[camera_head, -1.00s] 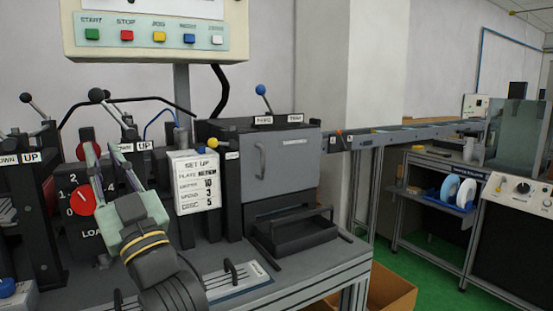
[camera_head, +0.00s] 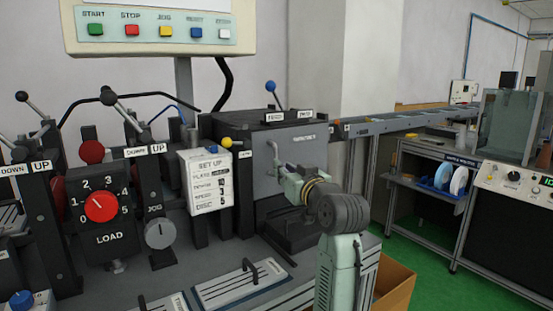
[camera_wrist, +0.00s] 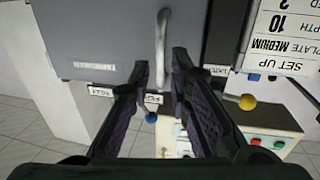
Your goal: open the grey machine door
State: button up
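The grey machine door (camera_head: 312,146) is the flat front panel of the dark grey box, and it looks shut. It also fills the top of the upside-down wrist view (camera_wrist: 100,40). Its pale vertical bar handle (camera_wrist: 162,30) shows there between my fingertips. My gripper (camera_head: 282,170) is in front of the door, with its fingers pointing at it. In the wrist view the two dark fingers (camera_wrist: 162,62) stand apart on either side of the handle, with gaps visible.
A set-up card (camera_head: 205,182) and a lever with a yellow knob (camera_head: 226,143) stand left of the door. A blue-knobbed lever (camera_head: 271,87) rises from the box top. A dark tray (camera_head: 290,235) lies below. A conveyor (camera_head: 400,123) runs off right.

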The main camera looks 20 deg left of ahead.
jog(key=p+x, duration=0.1)
jog(key=x, duration=0.6)
jog(key=shift+p, duration=0.35)
jog(key=shift+c, duration=0.5)
grip_shut()
